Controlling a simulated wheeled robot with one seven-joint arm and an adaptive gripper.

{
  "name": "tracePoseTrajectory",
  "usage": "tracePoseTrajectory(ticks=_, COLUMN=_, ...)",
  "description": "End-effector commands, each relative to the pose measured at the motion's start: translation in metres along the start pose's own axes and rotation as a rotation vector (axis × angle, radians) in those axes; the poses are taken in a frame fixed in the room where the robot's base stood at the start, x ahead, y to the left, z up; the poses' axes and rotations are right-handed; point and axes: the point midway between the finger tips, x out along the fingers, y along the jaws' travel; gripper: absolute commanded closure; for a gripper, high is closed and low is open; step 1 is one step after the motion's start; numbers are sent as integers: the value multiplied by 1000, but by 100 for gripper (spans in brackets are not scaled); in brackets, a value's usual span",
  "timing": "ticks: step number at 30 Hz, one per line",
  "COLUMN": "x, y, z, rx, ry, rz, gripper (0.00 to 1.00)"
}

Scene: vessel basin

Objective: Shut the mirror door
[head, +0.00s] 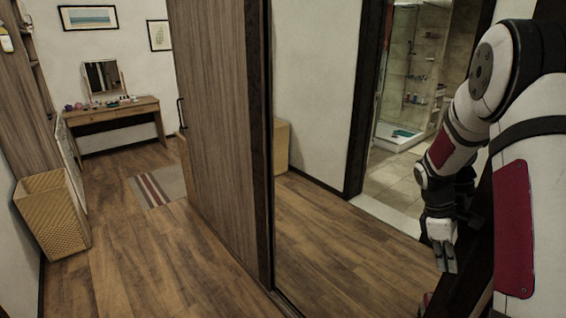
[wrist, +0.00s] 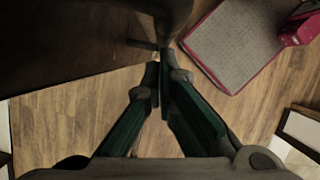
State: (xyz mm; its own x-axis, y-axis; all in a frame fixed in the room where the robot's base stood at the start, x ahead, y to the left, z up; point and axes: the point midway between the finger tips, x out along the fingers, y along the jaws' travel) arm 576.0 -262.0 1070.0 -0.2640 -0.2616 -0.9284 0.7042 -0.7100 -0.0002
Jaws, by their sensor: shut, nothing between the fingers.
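The mirror door (head: 325,90) appears to fill the middle right of the head view, with a dark frame edge and a reflecting face. A tall wood-grained panel (head: 215,120) with a small dark handle on its far side meets that edge at an angle. How far the door stands open is hard to tell. My gripper (head: 445,258) hangs fingers down at the right, seemingly as a reflection. In the wrist view my gripper (wrist: 163,78) is shut and empty, its fingertips together above the floor. No contact with the door shows.
A wicker basket (head: 52,215) stands at the left wall. A wooden dressing table (head: 112,115) with a small mirror (head: 103,77) is at the back, near a striped rug (head: 160,186). A tiled shower room (head: 405,110) shows at the right. The wooden floor (head: 135,265) at left is clear.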

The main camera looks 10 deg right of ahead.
Motion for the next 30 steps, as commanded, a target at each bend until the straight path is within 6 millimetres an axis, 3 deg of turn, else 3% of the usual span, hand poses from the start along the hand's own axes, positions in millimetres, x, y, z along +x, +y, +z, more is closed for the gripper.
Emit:
tracePoseTrajectory(ticks=16, x=1, y=0, z=1, rx=1, ry=-3, rz=-2, gripper=100)
tracePoseTrajectory(ticks=23, x=-7, y=-4, z=-21, rx=-2, ry=1, rz=1, gripper=100)
tracePoseTrajectory(ticks=25, x=-12, y=-7, z=-32, rx=-3, ry=2, rz=2, gripper=100)
tracePoseTrajectory(ticks=30, x=-51, y=-4, z=-32, rx=3, ry=5, rz=7, gripper=100)
